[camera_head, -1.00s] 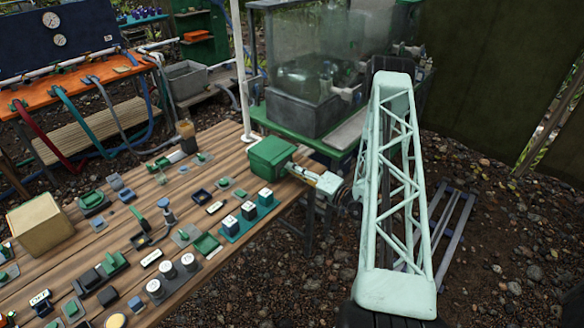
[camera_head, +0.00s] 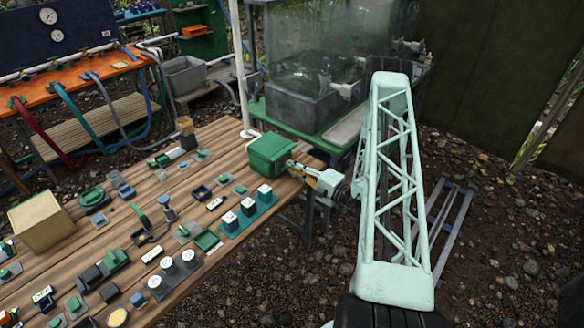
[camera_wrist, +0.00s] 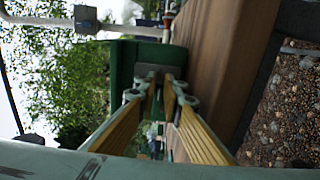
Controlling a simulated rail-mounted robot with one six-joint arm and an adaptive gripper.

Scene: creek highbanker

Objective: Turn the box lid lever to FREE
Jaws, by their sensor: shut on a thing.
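The green box (camera_head: 269,153) stands at the far right corner of the wooden bench. My gripper (camera_head: 293,167) reaches its right side from the right, with the fingertips against or very close to it. In the wrist view my gripper (camera_wrist: 160,84) shows two yellow-padded fingers closing together at a grey piece (camera_wrist: 157,72) in front of the green box (camera_wrist: 122,66). The gripper is shut on this piece, which appears to be the lid lever. Most of the lever is hidden by the fingers, and no FREE marking is legible.
Several switches, knobs and small blocks cover the bench (camera_head: 222,137). White-topped buttons on a green base (camera_head: 233,229) stand just in front of the box. A white pole (camera_head: 241,75) rises behind the box. A clear tank (camera_head: 300,80) stands beyond.

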